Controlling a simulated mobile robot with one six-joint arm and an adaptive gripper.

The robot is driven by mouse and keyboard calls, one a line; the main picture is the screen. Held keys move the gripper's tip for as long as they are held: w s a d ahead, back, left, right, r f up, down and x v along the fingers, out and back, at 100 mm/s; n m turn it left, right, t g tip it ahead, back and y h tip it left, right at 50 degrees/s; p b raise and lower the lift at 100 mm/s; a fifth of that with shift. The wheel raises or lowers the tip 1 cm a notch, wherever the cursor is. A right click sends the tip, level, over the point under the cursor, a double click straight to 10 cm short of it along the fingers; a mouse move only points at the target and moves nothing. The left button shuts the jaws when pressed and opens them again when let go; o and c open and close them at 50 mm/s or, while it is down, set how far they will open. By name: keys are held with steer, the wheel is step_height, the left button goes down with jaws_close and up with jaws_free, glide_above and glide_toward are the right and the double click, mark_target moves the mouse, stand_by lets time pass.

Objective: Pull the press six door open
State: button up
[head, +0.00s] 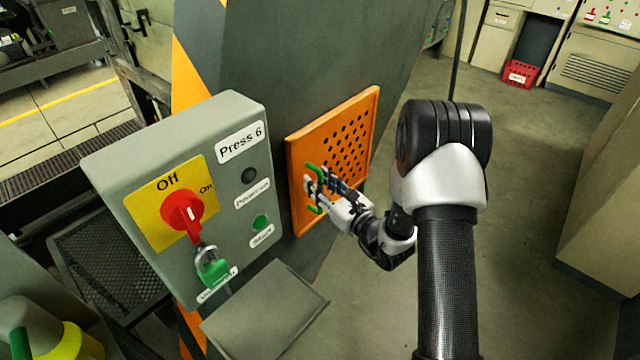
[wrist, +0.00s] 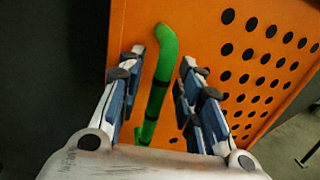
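The press six door (head: 347,132) is an orange panel with rows of round holes, set against the dark grey machine side; it looks closed. In the wrist view the door (wrist: 205,35) fills most of the picture. Its green handle (wrist: 160,85) is a bent upright bar; in the head view the handle (head: 315,168) is partly covered by my fingers. My gripper (head: 318,188) is at the handle, left of the holes. In the wrist view my gripper (wrist: 163,62) is open, with one finger on each side of the handle and gaps between.
Open floor (head: 510,200) lies right of the door. A tan cabinet (head: 605,200) stands at the far right.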

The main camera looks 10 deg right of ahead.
steer(key=shift+w, duration=0.1)
steer(key=shift+c, duration=0.5)
jaws_close()
